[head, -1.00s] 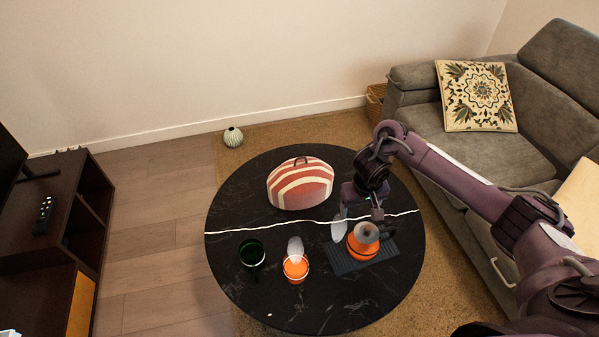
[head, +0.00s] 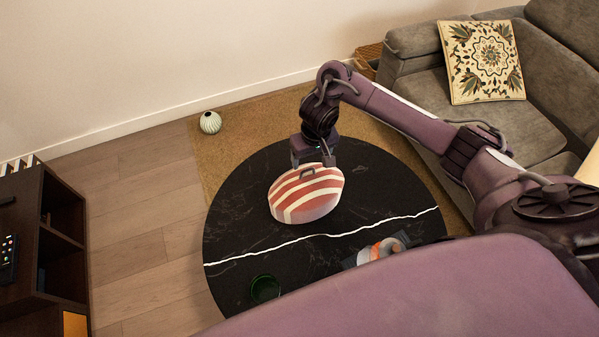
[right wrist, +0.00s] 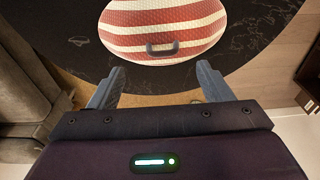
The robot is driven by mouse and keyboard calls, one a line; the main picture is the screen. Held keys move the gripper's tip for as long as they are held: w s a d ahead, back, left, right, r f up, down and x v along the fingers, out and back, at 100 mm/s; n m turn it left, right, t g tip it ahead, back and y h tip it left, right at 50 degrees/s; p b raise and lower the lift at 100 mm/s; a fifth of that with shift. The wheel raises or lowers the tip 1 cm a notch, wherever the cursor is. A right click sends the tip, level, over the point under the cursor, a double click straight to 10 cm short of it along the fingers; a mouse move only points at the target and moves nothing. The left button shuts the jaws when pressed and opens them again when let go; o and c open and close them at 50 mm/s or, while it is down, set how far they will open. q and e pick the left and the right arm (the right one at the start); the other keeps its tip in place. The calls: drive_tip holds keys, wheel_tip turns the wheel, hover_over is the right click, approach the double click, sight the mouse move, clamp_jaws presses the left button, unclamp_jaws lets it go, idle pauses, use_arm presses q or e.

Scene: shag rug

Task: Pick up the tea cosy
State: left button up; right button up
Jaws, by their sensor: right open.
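The tea cosy (head: 306,196) is a red-and-white striped dome with a small dark loop on top. It sits on the far part of the round black table (head: 240,215). My right gripper (head: 313,164) is at the cosy's far edge, open and empty. In the right wrist view, the cosy (right wrist: 160,25) and its loop (right wrist: 162,49) lie beyond the two spread fingers (right wrist: 161,72). I cannot tell whether the fingers touch it. My left gripper is not in view.
A dark green cup (head: 265,288) stands near the table's front. An orange and grey object (head: 380,249) is partly hidden by a purple part of mine across the foreground. A striped vase (head: 210,122) is on the floor; a sofa (head: 440,95) stands right.

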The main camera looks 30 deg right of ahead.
sight(308, 169)
wheel_tip(308, 169, down, 3)
drive_tip(key=shift+s+r+b, duration=0.1)
drive_tip(key=shift+b, duration=0.45)
drive_tip(key=f, duration=0.2)
drive_tip(key=w+f+b, duration=0.1)
drive_tip(key=shift+a+f, duration=0.2)
drive_tip(key=shift+f, duration=0.45)
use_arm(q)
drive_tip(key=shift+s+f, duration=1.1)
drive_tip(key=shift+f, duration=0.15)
use_arm(e)
drive_tip(key=c, duration=1.4)
